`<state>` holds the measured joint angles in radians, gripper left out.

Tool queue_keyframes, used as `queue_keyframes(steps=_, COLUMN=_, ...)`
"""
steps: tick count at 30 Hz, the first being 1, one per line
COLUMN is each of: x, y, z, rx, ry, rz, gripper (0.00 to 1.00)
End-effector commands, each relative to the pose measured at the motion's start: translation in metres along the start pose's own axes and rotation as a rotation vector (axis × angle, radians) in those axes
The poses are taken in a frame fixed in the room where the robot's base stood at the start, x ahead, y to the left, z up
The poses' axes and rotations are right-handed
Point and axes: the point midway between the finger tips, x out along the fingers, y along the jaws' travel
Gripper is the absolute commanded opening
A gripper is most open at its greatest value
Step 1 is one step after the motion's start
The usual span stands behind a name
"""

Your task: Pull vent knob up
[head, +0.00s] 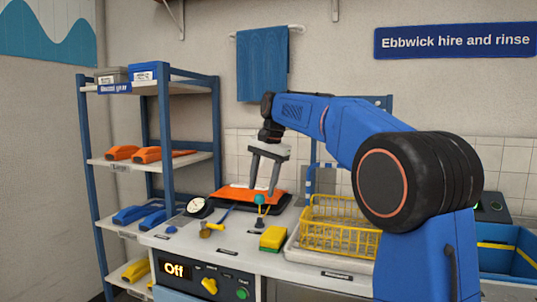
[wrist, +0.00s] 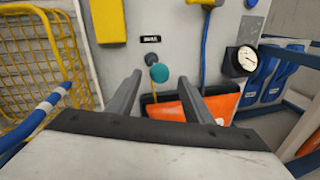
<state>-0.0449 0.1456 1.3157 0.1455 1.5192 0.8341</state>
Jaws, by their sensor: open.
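A teal round knob (head: 260,198), which looks like the vent knob, stands on the white bench just below my gripper (head: 262,191) in the head view. In the wrist view the same teal knob (wrist: 159,73) shows between the tips of my gripper (wrist: 159,79), with a thin yellow piece below it and a small dark round part beside it. My gripper is open, its two grey fingers pointing down with nothing held. I cannot tell whether a finger touches the knob.
An orange item on a dark tray (head: 216,204) lies behind. A pressure gauge (head: 199,207) and yellow valve (head: 206,231) are left, a yellow-green block (head: 273,239) in front, a yellow wire basket (head: 338,240) right. A blue shelf rack (head: 163,130) stands far left.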

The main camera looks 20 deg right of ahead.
Motion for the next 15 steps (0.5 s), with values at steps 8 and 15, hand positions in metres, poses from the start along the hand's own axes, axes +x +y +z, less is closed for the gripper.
queue_keyframes(steps=8, x=-0.056, y=-0.001, z=-0.001, rx=0.001, ry=0.003, rz=-0.002, gripper=0.47)
queue_keyframes(steps=15, x=-0.104, y=-0.001, z=-0.001, rx=0.001, ry=0.002, rz=-0.002, gripper=0.47)
